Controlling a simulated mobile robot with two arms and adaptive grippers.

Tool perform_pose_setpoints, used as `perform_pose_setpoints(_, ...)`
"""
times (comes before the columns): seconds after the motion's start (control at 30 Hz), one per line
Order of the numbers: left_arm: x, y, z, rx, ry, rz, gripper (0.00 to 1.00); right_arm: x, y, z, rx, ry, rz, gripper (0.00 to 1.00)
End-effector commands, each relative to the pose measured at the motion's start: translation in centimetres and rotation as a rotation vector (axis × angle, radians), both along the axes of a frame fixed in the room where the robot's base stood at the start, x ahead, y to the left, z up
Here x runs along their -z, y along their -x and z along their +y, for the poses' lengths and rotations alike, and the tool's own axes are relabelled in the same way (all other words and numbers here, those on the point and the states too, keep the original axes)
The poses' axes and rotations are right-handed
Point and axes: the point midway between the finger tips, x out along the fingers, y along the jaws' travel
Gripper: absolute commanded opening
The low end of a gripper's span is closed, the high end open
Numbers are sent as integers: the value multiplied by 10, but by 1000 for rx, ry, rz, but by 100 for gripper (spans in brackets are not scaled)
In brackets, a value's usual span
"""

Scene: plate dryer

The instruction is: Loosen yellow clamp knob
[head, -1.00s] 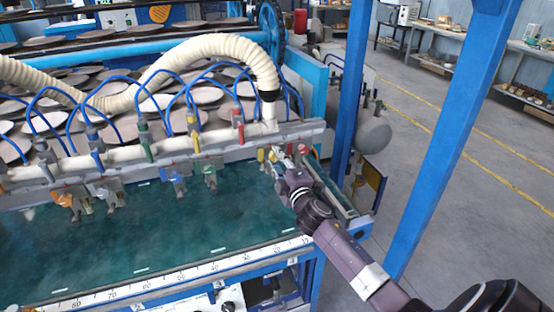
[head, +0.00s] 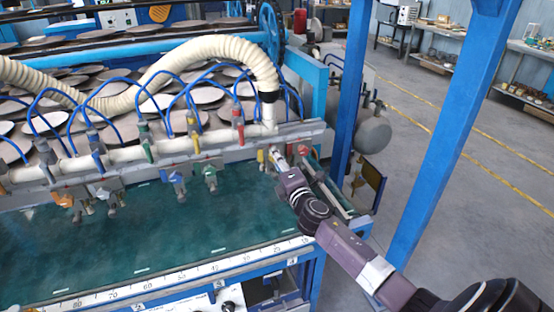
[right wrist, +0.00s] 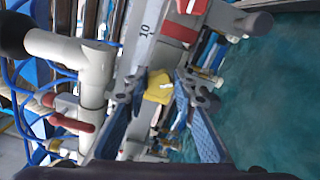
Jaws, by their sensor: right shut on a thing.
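The yellow clamp knob (right wrist: 159,86) sits between the two fingers of my right gripper (right wrist: 161,84) in the right wrist view. The fingers close on it from both sides. In the head view the yellow knob (head: 261,156) shows at the right end of the clamp rail (head: 232,154), and my right gripper (head: 275,155) is right at it, partly hiding the clamp. My left gripper is not in view.
A red clamp knob (head: 304,151) is close by on the right. Blue knobs (head: 174,178) and green knobs (head: 210,172) hang along the rail to the left. A thick white hose (head: 215,46) arches above. The teal belt (head: 150,240) is clear in front.

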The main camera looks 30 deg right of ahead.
Motion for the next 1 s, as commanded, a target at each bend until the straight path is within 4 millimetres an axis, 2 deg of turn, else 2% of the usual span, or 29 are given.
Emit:
perform_pose_setpoints(0.33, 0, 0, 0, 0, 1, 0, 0, 1, 0, 0, 0, 6, 2, 1)
perform_pose_setpoints(0.37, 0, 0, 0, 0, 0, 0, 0, 1, 0, 0, 0, 6, 2, 26)
perform_pose_setpoints(0.5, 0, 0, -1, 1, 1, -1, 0, 0, 0, 0, 0, 5, 2, 41)
perform_pose_setpoints(0.83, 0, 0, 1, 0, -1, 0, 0, 1, 2, 0, 0, 4, 2, 43)
perform_pose_setpoints(1.0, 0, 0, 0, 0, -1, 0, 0, 2, 16, 4, 0, 3, 4, 43)
